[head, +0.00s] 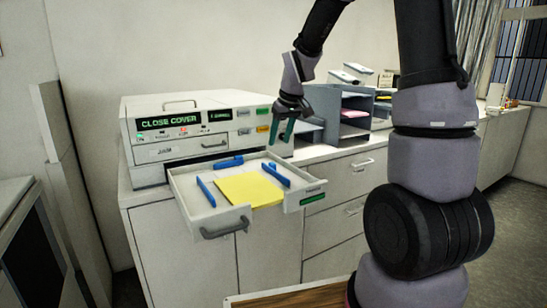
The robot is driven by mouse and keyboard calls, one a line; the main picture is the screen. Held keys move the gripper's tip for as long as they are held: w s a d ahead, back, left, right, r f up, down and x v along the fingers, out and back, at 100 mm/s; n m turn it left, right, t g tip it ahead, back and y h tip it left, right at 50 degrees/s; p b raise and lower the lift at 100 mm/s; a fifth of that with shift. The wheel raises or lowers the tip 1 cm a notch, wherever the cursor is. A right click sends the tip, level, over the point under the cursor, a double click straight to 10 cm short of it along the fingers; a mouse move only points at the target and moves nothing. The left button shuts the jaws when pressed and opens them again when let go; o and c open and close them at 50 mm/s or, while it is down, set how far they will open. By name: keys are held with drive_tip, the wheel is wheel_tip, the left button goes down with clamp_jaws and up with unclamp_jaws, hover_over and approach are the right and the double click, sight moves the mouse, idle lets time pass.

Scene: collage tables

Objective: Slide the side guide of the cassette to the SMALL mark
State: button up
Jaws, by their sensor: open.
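The cassette (222,222) is a light grey tray pulled out from the printer-like machine (205,125), with a grey handle at its front. A yellow sheet stack (250,189) lies in it. A blue guide (206,192) stands left of the stack, another blue guide (276,175) at its right, and a third blue piece (229,162) at the back. Which one is the side guide is not labelled legibly, and I cannot make out the SMALL mark. My gripper (281,131) is open and empty, above and behind the cassette's right rear corner, apart from the guides.
The machine's display reads CLOSE COVER. A grey paper organiser (340,112) stands on the counter to the right. A green label (313,198) sits on the cassette's right front. White cabinets (335,210) stand below. The space above the cassette is clear.

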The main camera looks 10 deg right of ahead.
sight(273, 163)
drive_tip(key=x, duration=1.1)
drive_tip(key=shift+w, duration=0.15)
clamp_jaws()
